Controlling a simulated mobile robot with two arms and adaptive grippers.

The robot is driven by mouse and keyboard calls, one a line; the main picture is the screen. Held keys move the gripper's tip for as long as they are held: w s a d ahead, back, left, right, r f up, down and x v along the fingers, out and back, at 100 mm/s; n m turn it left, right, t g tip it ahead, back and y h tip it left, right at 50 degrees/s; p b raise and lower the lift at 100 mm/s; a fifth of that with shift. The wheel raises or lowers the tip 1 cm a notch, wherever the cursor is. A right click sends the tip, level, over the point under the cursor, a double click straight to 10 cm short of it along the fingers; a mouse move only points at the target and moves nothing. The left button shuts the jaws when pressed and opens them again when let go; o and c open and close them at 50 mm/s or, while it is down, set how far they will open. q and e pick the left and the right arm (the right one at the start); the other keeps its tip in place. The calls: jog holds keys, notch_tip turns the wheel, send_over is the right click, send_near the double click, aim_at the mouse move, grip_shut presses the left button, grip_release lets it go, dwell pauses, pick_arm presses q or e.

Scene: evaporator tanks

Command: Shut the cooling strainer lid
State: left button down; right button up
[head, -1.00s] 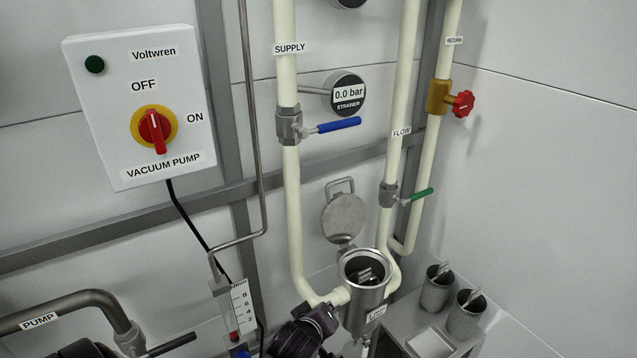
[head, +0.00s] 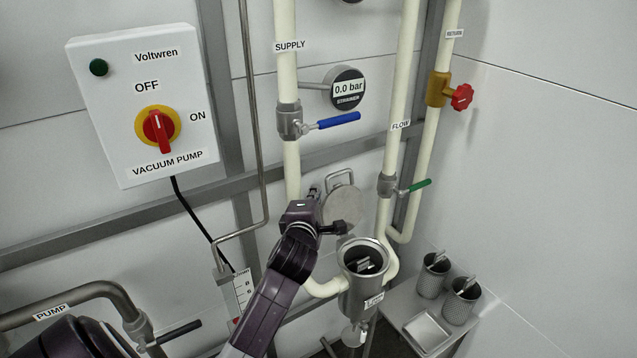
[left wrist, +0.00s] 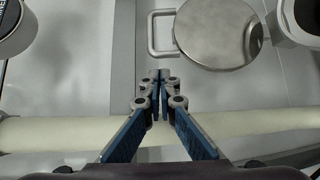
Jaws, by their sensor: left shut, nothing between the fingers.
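The strainer lid (head: 343,206) is a round metal disc with a loop handle (head: 340,178) at its top. It stands open and upright behind the strainer body (head: 362,289), whose round mouth is uncovered with a metal insert inside. My left gripper (head: 316,191) is at the left side of the lid, near the handle, and its fingers are partly hidden by my wrist. In the left wrist view the closed, empty fingers (left wrist: 160,75) are just short of the handle (left wrist: 160,33), beside the lid (left wrist: 217,32). Contact cannot be told. My right gripper is out of view.
The supply pipe (head: 292,170) runs close by my left gripper, with a blue-handled valve (head: 338,120) and a gauge (head: 348,88) reading 0.0 bar above. The flow pipe (head: 392,150) is right of the lid. Two mesh baskets (head: 459,302) stand on a side shelf at right.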

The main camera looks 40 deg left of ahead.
pick_arm(q)
jog(key=shift+p+x, duration=0.6)
jog(key=shift+x, duration=1.95)
